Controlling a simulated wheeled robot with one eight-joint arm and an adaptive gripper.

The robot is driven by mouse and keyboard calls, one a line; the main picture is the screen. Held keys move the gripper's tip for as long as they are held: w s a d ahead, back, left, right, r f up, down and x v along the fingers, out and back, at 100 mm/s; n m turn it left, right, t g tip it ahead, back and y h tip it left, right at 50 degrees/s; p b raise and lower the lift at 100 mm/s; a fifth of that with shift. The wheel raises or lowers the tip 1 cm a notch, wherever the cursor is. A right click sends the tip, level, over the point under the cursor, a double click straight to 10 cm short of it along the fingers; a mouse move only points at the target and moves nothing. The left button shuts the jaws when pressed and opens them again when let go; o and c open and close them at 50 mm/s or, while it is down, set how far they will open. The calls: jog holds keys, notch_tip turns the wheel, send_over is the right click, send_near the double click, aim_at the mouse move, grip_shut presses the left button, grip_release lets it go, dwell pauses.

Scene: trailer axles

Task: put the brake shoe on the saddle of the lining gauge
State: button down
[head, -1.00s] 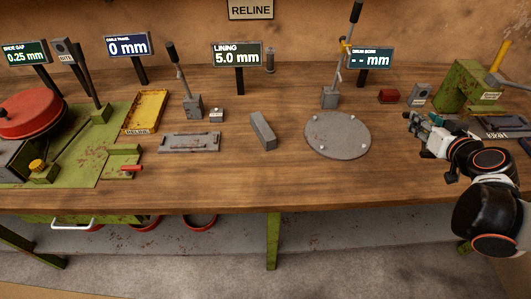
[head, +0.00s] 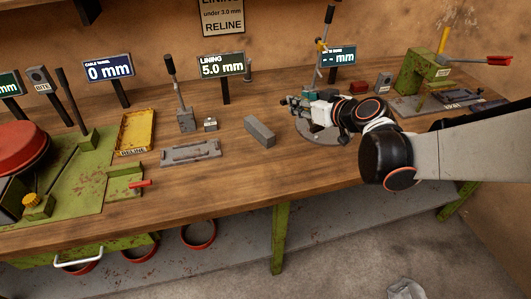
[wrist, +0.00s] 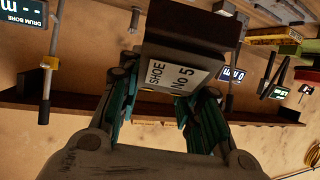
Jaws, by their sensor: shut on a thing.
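The brake shoe (wrist: 190,35) is a dark block with a white label reading "SHOE No 5" in the wrist view. My gripper (wrist: 168,82) is shut on it, with a finger on each side. In the head view my gripper (head: 296,103) is above the round grey plate, and the shoe is hard to make out there. The lining gauge (head: 185,118) stands left of my gripper, a grey block with a lever, by the "LINING 5.0 mm" display (head: 222,65). A small grey block (head: 210,124) sits beside it. I cannot tell which part is the saddle.
A grey bar (head: 260,131) lies between the gauge and the round plate (head: 325,135). A flat grey tray (head: 190,153) lies in front of the gauge, and a yellow tray (head: 136,132) is to its left. A lever stand (head: 320,55) rises behind my gripper.

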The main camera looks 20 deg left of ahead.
jog(key=n+g+y, duration=0.1)
send_over(271, 162)
jog(key=shift+n, duration=0.3)
notch_tip(271, 162, down, 19)
jog(key=b, duration=0.8)
jog(key=shift+f, duration=0.1)
jog(key=shift+f, duration=0.1)
jog(key=c, duration=1.1)
grip_release()
jog(key=shift+r, duration=0.25)
jog(key=p+v, duration=0.3)
jog(key=v, duration=0.8)
jog(key=shift+s+d+r, duration=0.1)
jog(key=shift+d+r, duration=0.05)
jog(key=shift+d, duration=0.25)
